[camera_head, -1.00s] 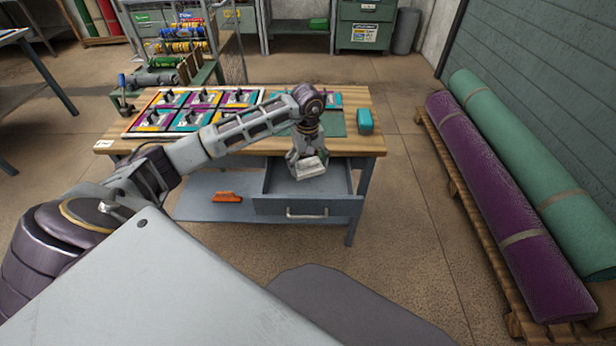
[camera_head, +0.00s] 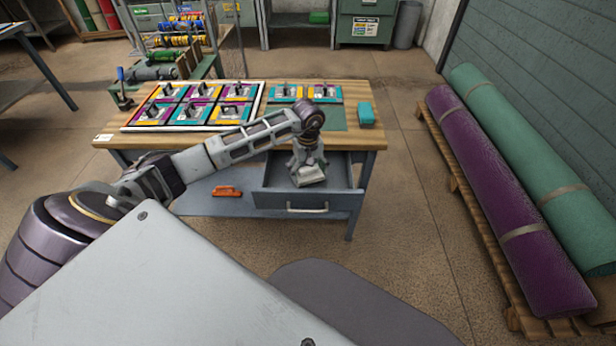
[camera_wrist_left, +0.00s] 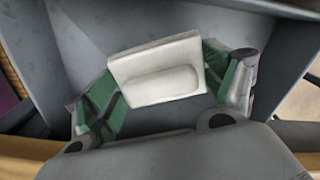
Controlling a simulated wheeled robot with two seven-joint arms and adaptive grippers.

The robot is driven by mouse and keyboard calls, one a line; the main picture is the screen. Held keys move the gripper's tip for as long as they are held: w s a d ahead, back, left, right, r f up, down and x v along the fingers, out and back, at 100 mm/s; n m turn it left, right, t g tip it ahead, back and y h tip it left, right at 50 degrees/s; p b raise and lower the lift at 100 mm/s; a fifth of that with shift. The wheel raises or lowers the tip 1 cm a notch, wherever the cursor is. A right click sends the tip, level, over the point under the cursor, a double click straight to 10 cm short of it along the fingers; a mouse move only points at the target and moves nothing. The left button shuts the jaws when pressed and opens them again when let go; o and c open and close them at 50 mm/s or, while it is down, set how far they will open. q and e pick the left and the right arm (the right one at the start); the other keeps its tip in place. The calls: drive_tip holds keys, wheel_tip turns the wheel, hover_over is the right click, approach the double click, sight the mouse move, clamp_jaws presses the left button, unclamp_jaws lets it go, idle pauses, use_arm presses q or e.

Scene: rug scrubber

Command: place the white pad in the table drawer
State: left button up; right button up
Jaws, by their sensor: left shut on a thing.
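The white pad (camera_head: 309,175) is a pale block with a raised rounded part on top. My left gripper (camera_head: 307,163) is shut on it and holds it within the outline of the open table drawer (camera_head: 345,172). In the left wrist view the pad (camera_wrist_left: 155,58) sits between the two green-lined fingers of the gripper (camera_wrist_left: 162,84), with grey drawer walls (camera_wrist_left: 80,45) around it. Whether the pad touches the drawer floor I cannot tell. The drawer is pulled out at the right front of the wooden table (camera_head: 367,142). My right gripper is not in view.
On the table lie a framed set of coloured panels (camera_head: 193,105), two loose panels (camera_head: 305,93) and a teal block (camera_head: 366,114). An orange tool (camera_head: 227,191) rests on the lower shelf (camera_head: 190,204). Rolled rugs (camera_head: 510,195) lie at the right.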

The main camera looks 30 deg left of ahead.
sight(308, 177)
use_arm(q)
wheel_tip(308, 177, down, 2)
drive_tip(key=shift+f, duration=0.5)
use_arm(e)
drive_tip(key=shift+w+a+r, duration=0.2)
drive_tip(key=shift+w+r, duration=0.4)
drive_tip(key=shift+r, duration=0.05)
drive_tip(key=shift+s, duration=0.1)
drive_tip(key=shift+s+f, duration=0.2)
use_arm(q)
drive_tip(key=shift+f, duration=0.1)
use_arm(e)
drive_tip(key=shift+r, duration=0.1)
